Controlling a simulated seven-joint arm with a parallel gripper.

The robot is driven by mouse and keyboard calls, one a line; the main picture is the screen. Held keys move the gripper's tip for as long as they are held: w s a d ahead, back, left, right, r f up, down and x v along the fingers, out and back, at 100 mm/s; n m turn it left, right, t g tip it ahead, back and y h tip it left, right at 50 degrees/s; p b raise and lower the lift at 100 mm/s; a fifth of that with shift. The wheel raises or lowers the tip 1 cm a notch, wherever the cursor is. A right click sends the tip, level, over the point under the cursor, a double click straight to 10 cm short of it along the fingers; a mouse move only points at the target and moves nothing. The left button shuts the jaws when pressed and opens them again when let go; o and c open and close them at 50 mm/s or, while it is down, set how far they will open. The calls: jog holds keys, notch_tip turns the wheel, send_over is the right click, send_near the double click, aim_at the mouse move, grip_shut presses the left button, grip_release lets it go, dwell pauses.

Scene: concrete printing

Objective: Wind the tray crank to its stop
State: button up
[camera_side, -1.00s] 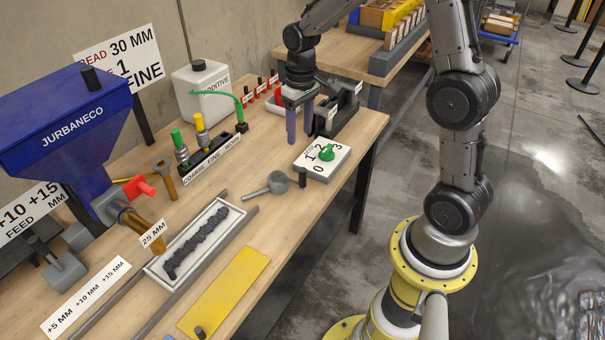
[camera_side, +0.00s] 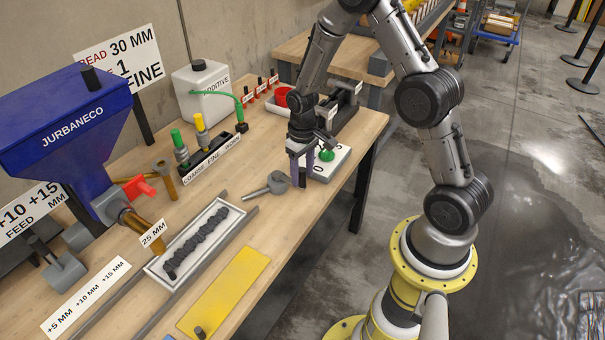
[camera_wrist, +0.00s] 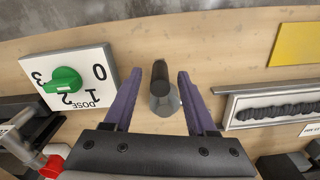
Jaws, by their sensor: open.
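The tray crank (camera_side: 278,183) is a grey piece on the wooden bench, with an arm pointing left and a dark upright handle (camera_side: 302,182) at its right. My gripper (camera_side: 301,172) points down over the handle, its purple fingers open. No firm contact can be seen. The tray (camera_side: 152,268), pale and holding a dark rough bead, lies left of the crank between grey rails; part of it shows at the wrist view's right (camera_wrist: 232,112).
A white dose dial (camera_wrist: 47,96) with a green knob stands close beside the crank, partly behind my gripper in the side view. A yellow plate (camera_side: 232,285) lies near the bench's front edge. Labelled coloured valves (camera_side: 210,157) and a blue hopper (camera_side: 65,120) stand farther left.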

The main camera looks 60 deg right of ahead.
jog(key=shift+f, duration=0.35)
jog(key=shift+c, duration=0.4)
grip_shut()
dwell(0.9)
